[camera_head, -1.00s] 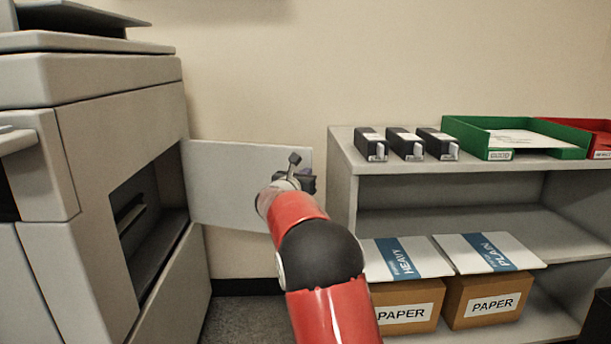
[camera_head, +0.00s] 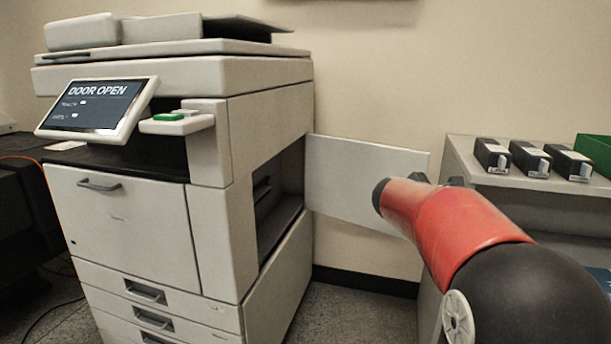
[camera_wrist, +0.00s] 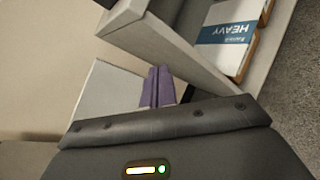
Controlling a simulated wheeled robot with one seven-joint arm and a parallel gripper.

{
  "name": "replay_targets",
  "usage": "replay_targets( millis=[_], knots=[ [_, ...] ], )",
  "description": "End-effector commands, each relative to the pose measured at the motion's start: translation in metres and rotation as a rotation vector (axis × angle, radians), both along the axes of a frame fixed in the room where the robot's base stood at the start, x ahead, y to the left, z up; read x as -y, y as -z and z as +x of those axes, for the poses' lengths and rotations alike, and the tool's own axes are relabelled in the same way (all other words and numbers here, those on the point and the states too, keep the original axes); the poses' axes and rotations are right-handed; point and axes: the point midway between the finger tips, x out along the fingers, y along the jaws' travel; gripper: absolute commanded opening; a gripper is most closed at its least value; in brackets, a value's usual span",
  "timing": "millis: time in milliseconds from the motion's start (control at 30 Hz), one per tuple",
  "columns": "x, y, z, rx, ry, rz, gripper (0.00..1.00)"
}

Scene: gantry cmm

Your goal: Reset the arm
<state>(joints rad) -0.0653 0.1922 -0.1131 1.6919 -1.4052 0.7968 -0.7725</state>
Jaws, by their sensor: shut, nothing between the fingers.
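My red and black arm reaches in from the lower right of the head view and hides my gripper there. In the wrist view my gripper (camera_wrist: 158,75) shows as two purple fingers, shut together with nothing between them. The printer's white side door (camera_head: 365,180) stands open, and it also shows beside the fingers in the wrist view (camera_wrist: 105,95). I cannot tell the exact gap between the fingers and the door. The printer (camera_head: 130,225) has a screen (camera_head: 97,108) that reads "DOOR OPEN".
A grey shelf (camera_head: 470,165) stands to the right, close to my arm, with three black cartridges (camera_head: 531,158) and a green tray (camera_head: 597,150) on top. A paper pack marked "HEAVY" (camera_wrist: 228,33) lies on the shelf in the wrist view. Some floor (camera_head: 350,310) is clear.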

Motion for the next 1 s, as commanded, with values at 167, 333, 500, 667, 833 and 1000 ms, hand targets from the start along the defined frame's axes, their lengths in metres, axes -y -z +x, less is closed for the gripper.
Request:
replay_targets(
  millis=[167,333,500,667,833,1000],
  knots=[
    [-0.020,-0.001,-0.110,0.193,0.212,0.493,0.00],
    [-0.061,0.020,-0.207,0.339,0.450,0.942,0.00],
    [-0.112,0.046,-0.289,0.437,0.707,1.335,0.00],
    [-0.148,0.065,-0.336,0.474,0.896,1.573,0.00],
    [-0.165,0.075,-0.354,0.484,0.987,1.675,0.00],
    [-0.166,0.076,-0.355,0.484,0.996,1.682,0.00]
  ],
)
